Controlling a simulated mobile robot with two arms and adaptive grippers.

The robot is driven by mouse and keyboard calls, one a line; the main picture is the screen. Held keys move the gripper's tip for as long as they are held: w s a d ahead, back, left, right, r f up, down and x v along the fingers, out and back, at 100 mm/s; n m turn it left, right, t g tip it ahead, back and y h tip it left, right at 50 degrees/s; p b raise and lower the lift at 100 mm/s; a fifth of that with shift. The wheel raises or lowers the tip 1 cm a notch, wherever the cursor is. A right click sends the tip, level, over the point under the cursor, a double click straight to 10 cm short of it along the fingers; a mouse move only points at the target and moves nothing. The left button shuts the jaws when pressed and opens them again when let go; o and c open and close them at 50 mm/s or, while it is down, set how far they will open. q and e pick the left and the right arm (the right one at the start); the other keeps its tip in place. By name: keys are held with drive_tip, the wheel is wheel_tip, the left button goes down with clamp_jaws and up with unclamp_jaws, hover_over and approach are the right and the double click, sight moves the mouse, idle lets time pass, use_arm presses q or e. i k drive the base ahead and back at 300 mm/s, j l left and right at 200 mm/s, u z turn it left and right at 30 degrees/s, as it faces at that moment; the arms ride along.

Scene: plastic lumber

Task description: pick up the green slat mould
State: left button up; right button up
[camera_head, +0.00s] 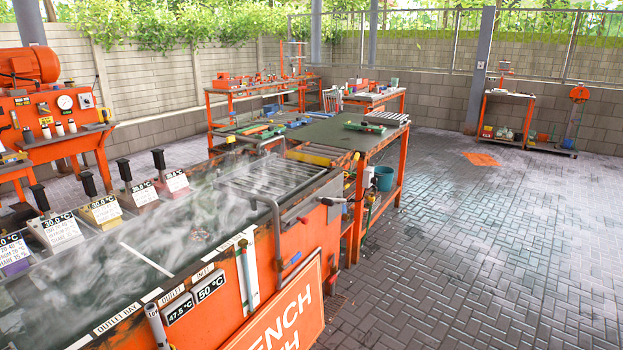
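A small green item with red or orange parts (365,127) lies on the dark green top of an orange-framed table (325,131), beyond the quench tank. It may be the green slat mould, but it is too small to be sure. More long coloured pieces, some green, lie on a surface to its left (264,131). Neither of my grippers shows in this view.
An orange quench tank (285,255) with steaming water fills the near left, with a grey rack and rail at its far end. Open brick paving (480,240) lies to the right.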

sight(361, 130)
drive_tip(key=i+l+z, duration=0.35)
drive_tip(key=i, duration=0.25)
drive_tip(key=i+l+z, duration=0.3)
drive_tip(key=i, duration=0.3)
drive_tip(key=i+z, duration=0.35)
drive_tip(key=i, duration=2.45)
drive_tip(key=i+l, duration=0.1)
drive_tip(key=i, duration=2.05)
drive_tip(key=j+u, duration=0.05)
drive_tip(key=j, duration=0.05)
